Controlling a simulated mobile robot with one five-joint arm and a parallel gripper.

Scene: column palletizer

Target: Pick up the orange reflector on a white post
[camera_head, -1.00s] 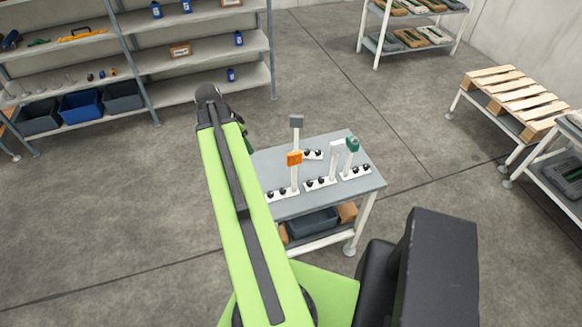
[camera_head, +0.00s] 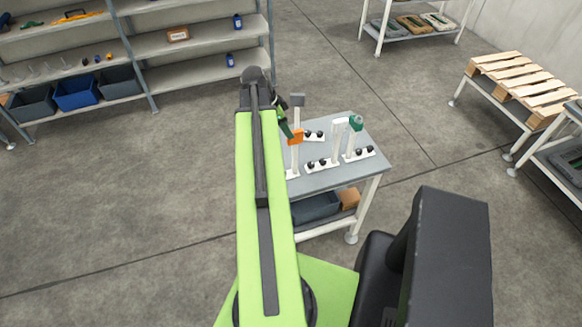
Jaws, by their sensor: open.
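The orange reflector (camera_head: 296,137) tops a white post (camera_head: 294,160) that stands upright on a white base on the small grey table (camera_head: 345,172). My lime-green arm reaches forward just left of it and hides part of its base and the table's left side. My gripper (camera_head: 287,130), small and dark, shows past the right side of the arm's end, just left of and near the reflector. It is open and holds nothing that I can see. Whether it touches the reflector cannot be told from this view.
On the same table, close by, stand a grey-topped post (camera_head: 297,100), a white-topped post (camera_head: 339,124) and a green-topped post (camera_head: 356,124), on bases with black knobs. Shelving (camera_head: 190,52) is behind at the left. A pallet bench (camera_head: 515,80) is at the right. Open floor lies left.

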